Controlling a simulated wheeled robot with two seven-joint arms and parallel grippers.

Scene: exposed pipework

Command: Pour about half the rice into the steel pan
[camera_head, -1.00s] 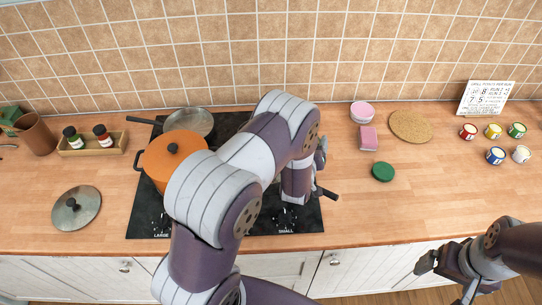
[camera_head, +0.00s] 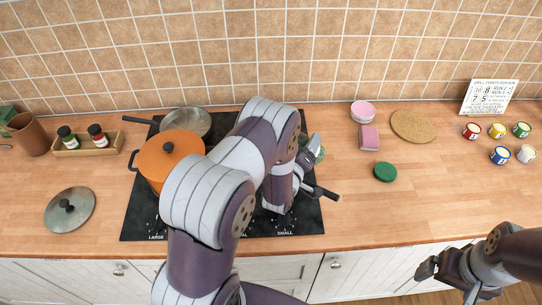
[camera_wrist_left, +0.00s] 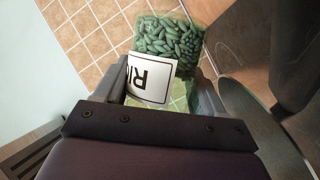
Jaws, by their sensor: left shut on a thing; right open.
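My left gripper (camera_head: 309,150) is shut on a clear, green-tinted rice jar (camera_head: 319,152), held above the right part of the hob. In the left wrist view the jar (camera_wrist_left: 178,60) is between the fingers, with a white label reading "RI" upside down. Greenish grains (camera_wrist_left: 168,38) are gathered at its far end. The jar looks tilted; its mouth is not clear. A steel pan (camera_head: 188,122) sits at the hob's back left. A black handle (camera_head: 322,192) sticks out at the hob's right; its vessel is hidden by my arm. My right gripper (camera_head: 428,270) is open and empty, low at right.
An orange pot (camera_head: 166,155) with its lid on stands on the black hob (camera_head: 145,213). A loose lid (camera_head: 69,209) lies left of it. A green disc (camera_head: 385,172), a pink sponge (camera_head: 369,138) and a cork mat (camera_head: 413,125) lie at right. The front right counter is clear.

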